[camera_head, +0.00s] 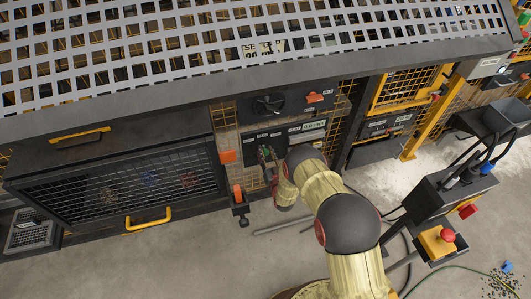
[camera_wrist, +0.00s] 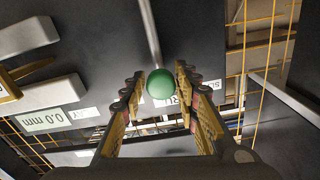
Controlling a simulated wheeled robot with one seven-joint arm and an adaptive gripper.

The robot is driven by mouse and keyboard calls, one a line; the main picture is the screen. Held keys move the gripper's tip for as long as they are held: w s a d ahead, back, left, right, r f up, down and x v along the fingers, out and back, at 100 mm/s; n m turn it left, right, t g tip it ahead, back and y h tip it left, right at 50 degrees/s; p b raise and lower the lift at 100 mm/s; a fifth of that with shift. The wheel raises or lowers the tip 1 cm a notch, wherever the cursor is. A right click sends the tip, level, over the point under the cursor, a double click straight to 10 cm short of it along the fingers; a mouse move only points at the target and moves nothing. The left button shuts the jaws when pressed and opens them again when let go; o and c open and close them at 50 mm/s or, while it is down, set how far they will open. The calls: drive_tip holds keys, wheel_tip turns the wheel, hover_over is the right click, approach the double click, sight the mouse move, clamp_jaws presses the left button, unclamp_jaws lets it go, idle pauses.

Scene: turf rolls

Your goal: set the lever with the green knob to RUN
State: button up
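The green knob (camera_wrist: 160,84) is a ball on the end of a thin grey lever (camera_wrist: 149,30) in the wrist view. The lever comes down from the top edge to the knob. My gripper (camera_wrist: 161,78) is open, with one finger on each side of the knob and narrow gaps that appear on both sides. A white label, partly hidden behind the knob and right finger, shows letters like "RU". In the head view my gripper (camera_head: 267,154) is at the dark control panel (camera_head: 290,139), and the knob is too small to make out clearly.
A display reading 0.0 mm (camera_wrist: 45,121) and pale blocks lie left in the wrist view. Yellow mesh stands on the right. In the head view, a perforated grey guard (camera_head: 200,60) overhangs the panel. A mesh-fronted cabinet (camera_head: 120,185) stands left, and a post with a red button (camera_head: 447,236) right.

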drive_tip(key=shift+o, duration=1.2)
drive_tip(key=v, duration=1.2)
